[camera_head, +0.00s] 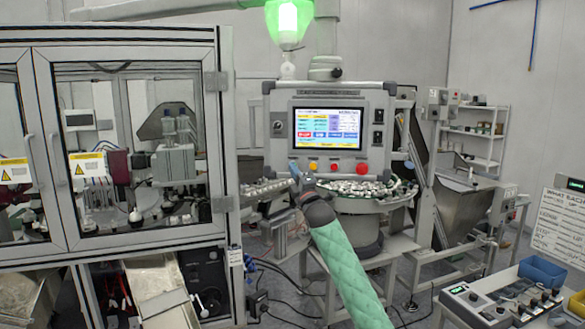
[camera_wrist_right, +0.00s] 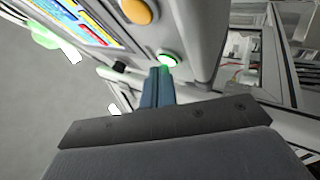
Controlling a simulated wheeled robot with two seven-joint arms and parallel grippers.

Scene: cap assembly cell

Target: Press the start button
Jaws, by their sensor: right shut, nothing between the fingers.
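The start button, a round green lit button (camera_wrist_right: 168,58), sits on the grey control panel (camera_head: 375,98). My right gripper (camera_wrist_right: 160,72) is shut and empty, and its fingertips are right at the lower edge of the green button in the wrist view. Green light shows on the fingers. I cannot tell whether they touch the button. In the head view my right gripper (camera_head: 295,172) is at the panel's lower left corner and hides the green button. My left gripper is not in view.
An orange button (camera_head: 312,166) and a red button (camera_head: 362,169) sit to the right on the panel, below a lit screen (camera_head: 327,128). A bowl of parts (camera_head: 370,190) lies under the panel. A glazed machine cabinet (camera_head: 228,150) stands at left. A green beacon (camera_head: 288,18) glows above.

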